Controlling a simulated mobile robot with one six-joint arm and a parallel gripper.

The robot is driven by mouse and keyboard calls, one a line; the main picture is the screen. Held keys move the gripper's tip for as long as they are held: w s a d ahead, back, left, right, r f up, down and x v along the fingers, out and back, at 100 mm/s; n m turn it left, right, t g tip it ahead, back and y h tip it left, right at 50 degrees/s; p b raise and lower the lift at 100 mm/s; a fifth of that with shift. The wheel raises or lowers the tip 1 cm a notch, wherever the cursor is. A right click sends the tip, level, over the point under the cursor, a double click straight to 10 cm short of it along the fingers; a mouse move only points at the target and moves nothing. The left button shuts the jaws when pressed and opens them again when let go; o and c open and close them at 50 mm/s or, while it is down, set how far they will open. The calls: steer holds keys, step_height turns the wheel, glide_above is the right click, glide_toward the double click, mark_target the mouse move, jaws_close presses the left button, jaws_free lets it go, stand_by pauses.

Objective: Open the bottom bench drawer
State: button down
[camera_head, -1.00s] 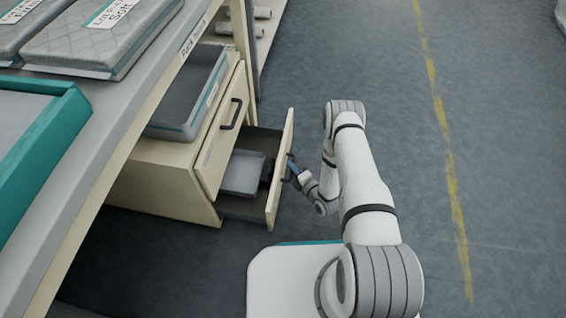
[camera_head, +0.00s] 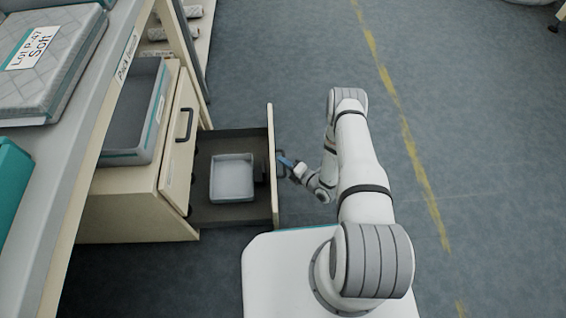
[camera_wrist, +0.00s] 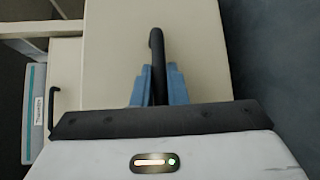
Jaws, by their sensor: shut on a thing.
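The bottom bench drawer (camera_head: 233,211) stands pulled well out of the cream cabinet (camera_head: 130,212) in the head view. A light grey tray (camera_head: 233,178) lies inside it, with a small dark thing beside it. My gripper (camera_head: 285,164) is at the outer face of the drawer front (camera_head: 273,180). In the wrist view, my gripper's blue fingers (camera_wrist: 157,88) are shut on the dark drawer handle (camera_wrist: 156,45). The drawer front (camera_wrist: 190,50) fills the middle of that view.
The upper drawer (camera_head: 180,150) is shut, with its own black handle (camera_head: 184,125). A grey bin (camera_head: 135,115) stands on the cabinet under the bench. A labelled pad (camera_head: 55,60) lies on the bench top. Floor to the right is clear.

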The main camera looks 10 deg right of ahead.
steer(key=c, duration=1.7)
jaws_free()
steer(key=shift+w, duration=0.3)
steer(key=shift+s, duration=0.1)
steer(key=shift+p+v, duration=1.4)
steer(key=shift+v, duration=2.5)
